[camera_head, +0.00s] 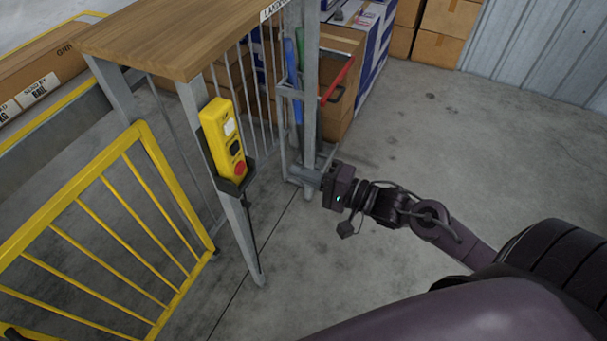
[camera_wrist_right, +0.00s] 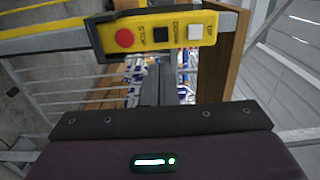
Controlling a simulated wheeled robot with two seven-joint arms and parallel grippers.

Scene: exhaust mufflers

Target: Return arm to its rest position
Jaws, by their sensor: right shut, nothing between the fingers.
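My right arm comes in from the right in the head view. Its gripper (camera_head: 308,174) is shut and empty, beside the metal post and to the right of the yellow control box. The right wrist view shows the shut fingers (camera_wrist_right: 158,92) close together, pointing below the control box. The yellow control box (camera_head: 222,138) hangs on a grey leg under the wooden top, with red, black and white buttons. It also shows across the top of the right wrist view (camera_wrist_right: 160,36). My left gripper does not show in either view.
A yellow railing gate (camera_head: 140,190) stands at the left. A wooden top (camera_head: 170,38) rests on grey legs. A rack with a red-handled tool (camera_head: 338,82) stands beyond my gripper. Cardboard boxes (camera_head: 445,30) are at the back. The concrete floor (camera_head: 460,130) at the right is clear.

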